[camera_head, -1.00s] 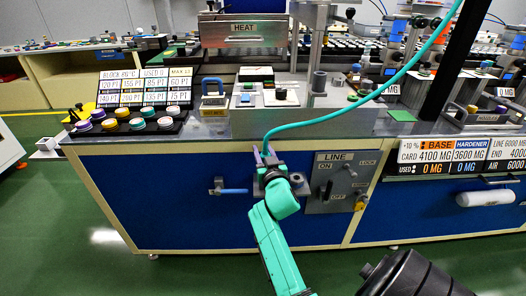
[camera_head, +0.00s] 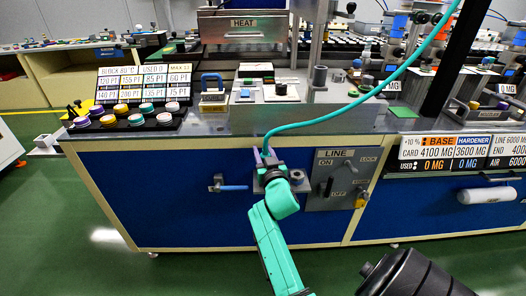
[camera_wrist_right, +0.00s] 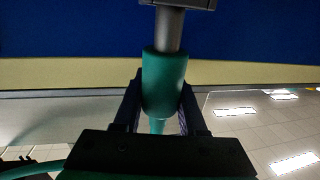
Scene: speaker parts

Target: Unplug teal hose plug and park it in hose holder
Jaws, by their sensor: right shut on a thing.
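My right gripper (camera_head: 264,157) is at the front of the blue bench, below the worktop edge. In the right wrist view its dark fingers (camera_wrist_right: 158,112) are shut on the teal hose plug (camera_wrist_right: 165,80), one on each side. The plug's far end meets a grey cylinder (camera_wrist_right: 170,29) under a dark block against the blue panel; the two look in line and touching. The teal hose (camera_head: 330,122) rises from the gripper, bends right over the worktop and runs up out of view. A grey bracket with a round fitting (camera_head: 297,176) sits beside the gripper; I cannot tell whether it is the hose holder.
A grey LINE switch panel (camera_head: 340,180) is right of the gripper. A blue-handled valve (camera_head: 230,187) is to its left. The worktop edge (camera_head: 200,130) lies just above. Open green floor (camera_head: 60,225) is in front of the bench.

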